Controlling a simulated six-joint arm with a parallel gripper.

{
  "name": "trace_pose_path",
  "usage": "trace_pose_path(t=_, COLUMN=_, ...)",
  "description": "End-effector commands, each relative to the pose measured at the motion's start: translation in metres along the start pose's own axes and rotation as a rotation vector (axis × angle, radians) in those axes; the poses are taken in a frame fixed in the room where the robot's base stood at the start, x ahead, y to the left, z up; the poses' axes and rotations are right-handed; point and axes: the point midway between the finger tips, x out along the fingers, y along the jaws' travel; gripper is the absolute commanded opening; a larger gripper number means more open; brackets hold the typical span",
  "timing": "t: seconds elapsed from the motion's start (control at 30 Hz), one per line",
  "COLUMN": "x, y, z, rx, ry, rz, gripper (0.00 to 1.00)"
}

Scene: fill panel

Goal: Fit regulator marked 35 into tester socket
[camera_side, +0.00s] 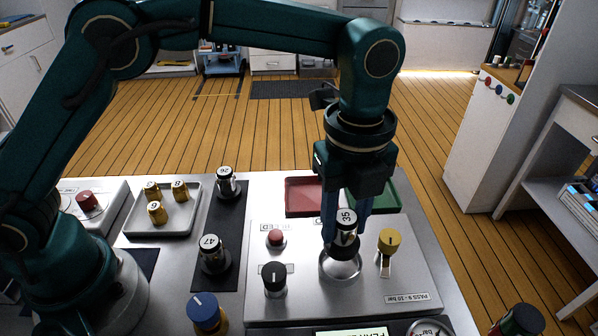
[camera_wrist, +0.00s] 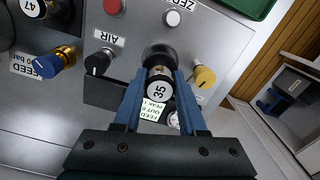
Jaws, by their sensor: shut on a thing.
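The regulator marked 35 (camera_side: 346,220), a dark cylinder with a white top label, is held upright between the blue fingers of my gripper (camera_side: 346,232). It also shows in the wrist view (camera_wrist: 158,91), with my gripper (camera_wrist: 159,78) shut on its sides. The tester socket (camera_side: 340,266), a round pale ring on the grey panel, lies directly below it in the side view. The regulator's lower end overlaps the back of the ring. I cannot tell whether it is above the socket or partly in it.
A yellow lever (camera_side: 389,241) stands close right of the socket. A black knob (camera_side: 274,279) and a red button (camera_side: 276,238) stand left. Regulators 47 (camera_side: 211,255) and 26 (camera_side: 226,182) stand on dark mats. Red (camera_side: 305,197) and green (camera_side: 388,198) trays lie behind.

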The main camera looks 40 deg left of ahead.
Motion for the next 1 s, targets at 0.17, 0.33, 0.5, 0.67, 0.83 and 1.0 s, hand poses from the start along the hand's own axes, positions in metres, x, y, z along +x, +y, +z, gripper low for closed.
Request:
trace_pose_path(t=0.17, x=0.016, y=-0.001, z=-0.003, rx=-0.002, ry=0.000, rz=0.002, gripper=0.00)
trace_pose_path(t=0.33, x=0.038, y=-0.001, z=-0.002, rx=-0.003, ry=-0.001, rz=0.000, gripper=0.00)
trace_pose_path(t=0.5, x=0.042, y=-0.001, z=-0.002, rx=-0.003, ry=-0.001, rz=-0.005, gripper=0.00)
trace_pose_path(t=0.67, x=0.042, y=-0.001, z=-0.002, rx=-0.002, ry=-0.001, rz=-0.005, gripper=0.00)
trace_pose_path(t=0.83, x=0.045, y=-0.001, z=-0.002, rx=-0.002, ry=-0.001, rz=-0.003, gripper=0.60)
trace_pose_path(t=1.0, x=0.045, y=-0.001, z=-0.002, rx=-0.002, ry=-0.001, rz=-0.003, gripper=0.70)
